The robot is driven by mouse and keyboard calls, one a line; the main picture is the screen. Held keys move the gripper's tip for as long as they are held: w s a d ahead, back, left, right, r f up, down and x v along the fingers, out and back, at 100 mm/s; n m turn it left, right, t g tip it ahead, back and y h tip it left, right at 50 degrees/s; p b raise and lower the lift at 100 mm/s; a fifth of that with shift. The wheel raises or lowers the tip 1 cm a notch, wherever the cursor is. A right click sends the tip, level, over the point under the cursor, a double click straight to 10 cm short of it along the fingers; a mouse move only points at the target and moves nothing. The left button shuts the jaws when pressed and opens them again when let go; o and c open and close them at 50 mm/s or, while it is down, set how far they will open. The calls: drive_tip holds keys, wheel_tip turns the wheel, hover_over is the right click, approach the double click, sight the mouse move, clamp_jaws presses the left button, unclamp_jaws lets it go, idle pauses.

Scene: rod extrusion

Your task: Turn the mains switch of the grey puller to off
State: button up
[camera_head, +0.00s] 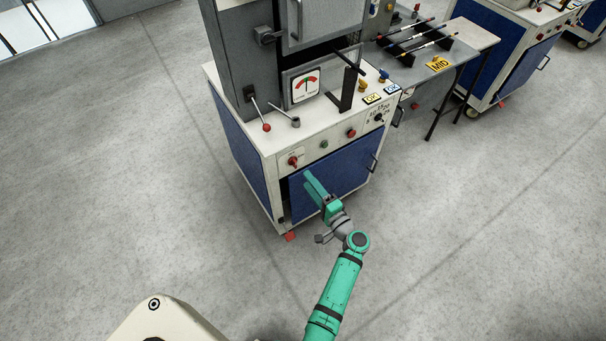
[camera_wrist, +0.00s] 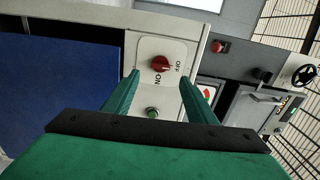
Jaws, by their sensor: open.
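The grey puller (camera_head: 241,60) has a grey upper body on a white-topped cabinet with blue doors. Its mains switch (camera_head: 293,161) is a red rotary knob at the left of the white front panel. In the wrist view the red knob (camera_wrist: 161,63) sits on a white plate with ON printed below it and OFF to its right. I cannot tell which label the knob points to. My gripper (camera_wrist: 160,78) is open, its two green fingers spread either side of the knob in the picture. In the head view my gripper (camera_head: 308,176) is just below the switch, in front of the blue door, apparently apart from the knob.
A green button (camera_head: 324,145), a red button (camera_head: 351,133) and a black selector dial (camera_head: 379,118) share the front panel. A lever with a red ball (camera_head: 266,127) stands on the bench top. A side table (camera_head: 440,55) with rods stands right. The floor in front is clear.

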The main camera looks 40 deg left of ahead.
drive_tip(key=shift+v, duration=1.5)
drive_tip(key=s+d+f+m+t+h, duration=0.1)
drive_tip(key=s+d+f+t+h, duration=0.1)
drive_tip(key=s+d+f+h, duration=0.65)
drive_tip(key=s+d+f+t+h, duration=0.2)
drive_tip(key=s+d+h, duration=0.1)
drive_tip(key=s+d, duration=0.75)
drive_tip(key=s+d+r+n+t+h, duration=0.2)
drive_tip(key=s+d+r+h, duration=0.2)
drive_tip(key=s+d+r, duration=0.3)
drive_tip(key=s+r+n+t, duration=0.1)
drive_tip(key=s+r, duration=0.2)
drive_tip(key=r, duration=0.5)
drive_tip(key=s+d+r+n+t+h, duration=0.1)
drive_tip(key=s+r, duration=0.3)
drive_tip(key=r, duration=0.5)
drive_tip(key=shift+s+r+n, duration=0.2)
drive_tip(key=shift+r+n, duration=0.1)
drive_tip(key=shift+n, duration=0.4)
drive_tip(key=shift+c, duration=0.4)
